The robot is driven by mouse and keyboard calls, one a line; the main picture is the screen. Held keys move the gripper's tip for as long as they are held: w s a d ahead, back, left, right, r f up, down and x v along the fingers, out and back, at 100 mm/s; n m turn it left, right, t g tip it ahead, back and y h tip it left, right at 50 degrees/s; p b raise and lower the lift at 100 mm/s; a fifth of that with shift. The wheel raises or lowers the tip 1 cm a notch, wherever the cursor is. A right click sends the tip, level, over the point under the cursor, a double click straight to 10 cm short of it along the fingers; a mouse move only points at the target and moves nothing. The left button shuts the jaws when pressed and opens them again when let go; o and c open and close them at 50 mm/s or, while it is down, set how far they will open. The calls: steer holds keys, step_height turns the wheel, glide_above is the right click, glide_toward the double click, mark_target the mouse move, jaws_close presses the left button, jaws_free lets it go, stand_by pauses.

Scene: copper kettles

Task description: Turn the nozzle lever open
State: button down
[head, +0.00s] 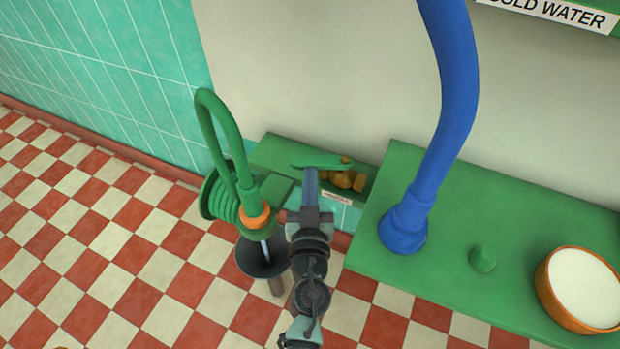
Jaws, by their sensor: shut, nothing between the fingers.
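A flat green lever (318,161) lies roughly level across a brass fitting (344,180) on a low green ledge against the wall. I take it for the nozzle lever; its right end meets a brass knob. My gripper (310,174) is shut and empty. Its blue-grey fingertips are just below the left half of the lever in the head view. I cannot tell whether they touch it. The fingers and wrist hide part of the ledge and perhaps part of the fitting.
A coiled green hose (222,200) with an orange collar (255,217) stands left of my arm, above a dark round dish (261,260). A thick blue pipe (452,100) rises from the green counter (455,215) at right, with a white-filled bowl (582,290). Checkered floor is clear at left.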

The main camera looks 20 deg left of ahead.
mark_target(303, 167)
steer(key=w+a+m+h+b, duration=0.1)
steer(key=h+b, duration=0.1)
steer(key=b, duration=0.1)
steer(key=w+a+m+t+h+b, duration=0.1)
steer(key=h+b, duration=0.1)
steer(key=b, duration=0.2)
steer(key=shift+w+a+f+m, duration=0.1)
steer(key=shift+w+a+m, duration=0.1)
steer(key=shift+w+m, duration=0.1)
steer(key=shift+r, duration=0.2)
